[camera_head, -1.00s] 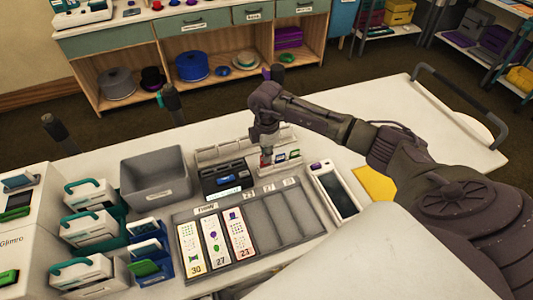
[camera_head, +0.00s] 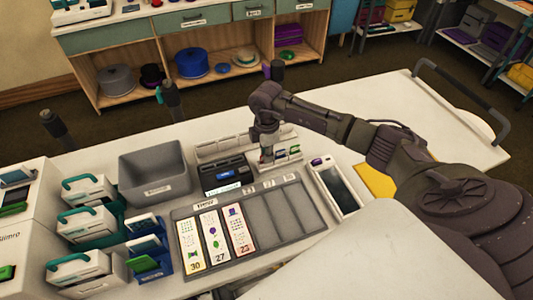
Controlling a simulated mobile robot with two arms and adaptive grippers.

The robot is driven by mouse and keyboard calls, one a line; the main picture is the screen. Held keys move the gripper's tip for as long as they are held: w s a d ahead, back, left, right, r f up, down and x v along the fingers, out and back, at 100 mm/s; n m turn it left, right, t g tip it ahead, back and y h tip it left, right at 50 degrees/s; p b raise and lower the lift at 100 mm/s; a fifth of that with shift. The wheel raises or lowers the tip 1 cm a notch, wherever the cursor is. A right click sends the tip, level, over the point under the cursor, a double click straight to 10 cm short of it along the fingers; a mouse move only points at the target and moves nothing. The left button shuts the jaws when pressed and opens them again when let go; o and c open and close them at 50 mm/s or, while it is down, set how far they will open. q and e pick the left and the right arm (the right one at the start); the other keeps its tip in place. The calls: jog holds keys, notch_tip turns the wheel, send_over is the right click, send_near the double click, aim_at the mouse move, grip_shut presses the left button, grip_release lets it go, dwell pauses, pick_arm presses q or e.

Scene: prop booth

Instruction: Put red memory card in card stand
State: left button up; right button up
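The white card stand (camera_head: 290,164) is on the table right of the dark card box, with small cards upright in it, one of them green (camera_head: 294,151). My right gripper (camera_head: 266,152) points down over the left end of the stand. A small reddish patch (camera_head: 265,159) shows at its fingertips, apparently the red memory card. The fingers are too small and dark to tell whether they are open or shut on it. I cannot tell whether the card is seated in a slot. My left gripper is not in view.
A dark box (camera_head: 222,173) is left of the stand, with a grey bin (camera_head: 154,174) further left. In front is a grey tray (camera_head: 276,217) with several numbered cards. A white handheld device (camera_head: 336,187) lies to the right.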

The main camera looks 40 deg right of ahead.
jog(key=shift+o, duration=1.3)
jog(key=shift+r, duration=0.1)
notch_tip(320, 180, up, 12)
jog(key=shift+s+f, duration=0.1)
jog(key=shift+f, duration=0.1)
